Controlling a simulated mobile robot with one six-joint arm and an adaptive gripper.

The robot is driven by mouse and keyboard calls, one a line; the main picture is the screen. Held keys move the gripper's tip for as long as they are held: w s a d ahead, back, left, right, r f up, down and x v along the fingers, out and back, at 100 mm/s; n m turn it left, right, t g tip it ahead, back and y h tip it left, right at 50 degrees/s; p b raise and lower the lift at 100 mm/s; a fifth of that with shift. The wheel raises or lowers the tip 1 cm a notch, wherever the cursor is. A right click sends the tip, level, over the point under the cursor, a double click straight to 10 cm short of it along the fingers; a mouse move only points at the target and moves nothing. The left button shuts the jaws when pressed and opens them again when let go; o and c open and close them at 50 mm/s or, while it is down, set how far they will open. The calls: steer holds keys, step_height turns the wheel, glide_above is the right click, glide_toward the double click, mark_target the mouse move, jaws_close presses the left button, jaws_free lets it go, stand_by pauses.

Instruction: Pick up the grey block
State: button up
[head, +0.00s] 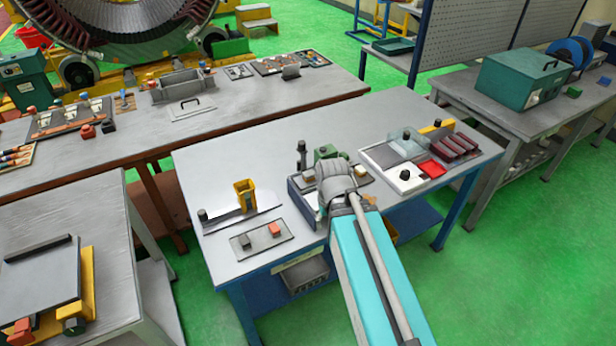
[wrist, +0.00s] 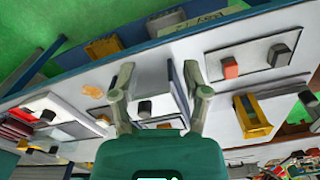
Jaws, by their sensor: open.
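A small dark grey block (head: 244,241) sits on a flat grey plate (head: 262,246) at the near left of the middle table, beside an orange block (head: 274,229). In the wrist view this grey block (wrist: 278,54) and the orange block (wrist: 231,69) are right of my gripper (wrist: 158,82), clear of its fingers. My gripper is open, its two fingers wide apart. Another dark grey block (wrist: 145,108) shows between the fingers in the wrist view, with no finger seen touching it. In the head view my arm hides the gripper and part of the tray under it.
A yellow upright holder (head: 245,194) stands behind the plate, also seen in the wrist view (wrist: 251,117). A blue-sided tray (head: 303,207) is by my arm. A white tray (head: 403,179) and a red one lie to the right. The table's back left is clear.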

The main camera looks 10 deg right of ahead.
steer(key=w+n+h+b, duration=0.1)
steer(key=w+n+h, duration=0.1)
steer(key=w, duration=0.3)
steer(key=w+f+n+h+b, duration=0.1)
steer(key=w+n+h+b, duration=0.1)
steer(key=w+n, duration=0.3)
steer(key=w+n+t+h+b, duration=0.1)
steer(key=w+n+h+b, duration=0.1)
steer(key=w+n+h, duration=0.1)
steer(key=shift+w+d+f+n, duration=0.15)
steer(key=shift+w+n, duration=0.15)
steer(key=shift+w, duration=0.2)
steer(key=shift+w+a+f+n, duration=0.15)
steer(key=shift+w+n, duration=0.15)
steer(key=shift+w, duration=0.15)
steer(key=w+a+r+n+t+h+b, duration=0.3)
steer(key=w+a+n+h, duration=0.3)
steer(key=w+n, duration=0.4)
steer(key=shift+w+a+r+b, duration=0.35)
steer(key=shift+w+r, duration=0.35)
steer(key=shift+w, duration=0.25)
steer(key=shift+f, duration=0.15)
steer(key=b, duration=0.8)
glide_toward(307, 174)
steer(key=x, duration=0.3)
steer(key=shift+d+f, duration=0.15)
steer(key=shift+d, duration=0.1)
steer(key=shift+b+x, duration=0.45)
steer(key=shift+x, duration=0.8)
